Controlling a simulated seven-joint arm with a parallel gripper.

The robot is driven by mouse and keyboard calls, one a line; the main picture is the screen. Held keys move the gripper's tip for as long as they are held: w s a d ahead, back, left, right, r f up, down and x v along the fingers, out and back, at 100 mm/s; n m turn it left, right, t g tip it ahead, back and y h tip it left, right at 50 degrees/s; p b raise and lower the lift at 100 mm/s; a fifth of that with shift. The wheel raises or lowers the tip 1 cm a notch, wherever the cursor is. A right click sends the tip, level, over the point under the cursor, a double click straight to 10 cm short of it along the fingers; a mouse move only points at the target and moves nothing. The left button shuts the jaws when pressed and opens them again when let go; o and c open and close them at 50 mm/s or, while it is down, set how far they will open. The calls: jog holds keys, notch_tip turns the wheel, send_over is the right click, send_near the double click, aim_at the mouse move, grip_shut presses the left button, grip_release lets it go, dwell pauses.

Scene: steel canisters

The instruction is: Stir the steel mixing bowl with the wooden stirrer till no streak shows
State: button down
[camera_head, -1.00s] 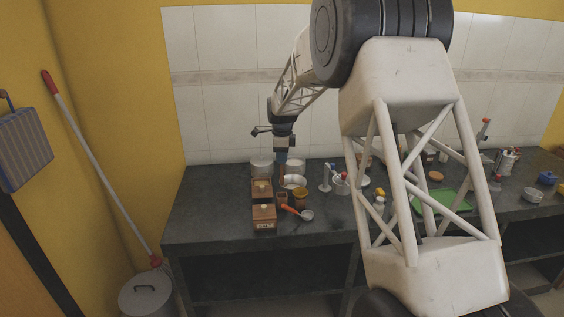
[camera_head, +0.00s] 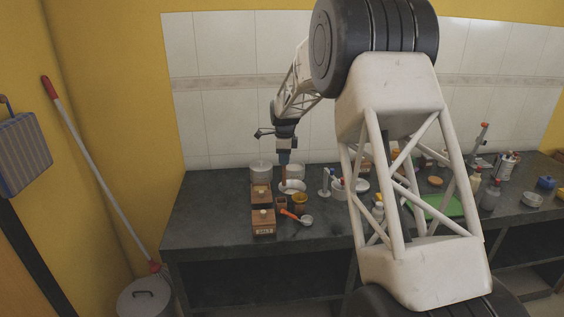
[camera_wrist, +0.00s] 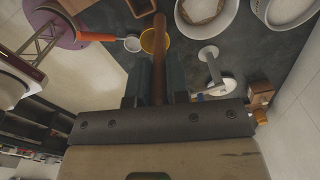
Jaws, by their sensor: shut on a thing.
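My gripper (camera_head: 284,150) points down over the left part of the counter, shut on the wooden stirrer. The stirrer (camera_head: 284,171) is a brown rod hanging below the jaws. In the wrist view my gripper (camera_wrist: 158,80) holds the stirrer (camera_wrist: 160,45) between two dark fingers. The steel mixing bowl (camera_head: 298,188) is pale and round, partly behind the stirrer's lower end. What seems the same bowl, with beige contents, shows at the wrist view's top edge (camera_wrist: 184,20). I cannot tell whether the stirrer's tip is inside it. Streaks are too small to make out.
Two canisters (camera_head: 262,171) stand behind the bowl, by the tiled wall. Wooden boxes (camera_head: 263,224), a yellow cup (camera_head: 300,200) and an orange-handled ladle (camera_head: 306,221) crowd its front. The counter's front left is clear.

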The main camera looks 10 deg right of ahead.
jog(key=w+d, duration=0.4)
jog(key=w, duration=0.3)
jog(key=shift+w+d+f, duration=0.3)
jog(key=shift+f, duration=0.25)
notch_tip(320, 180, down, 9)
dwell(1.6)
jog(key=shift+s+f, duration=0.1)
jog(key=shift+s, duration=0.1)
dwell(0.5)
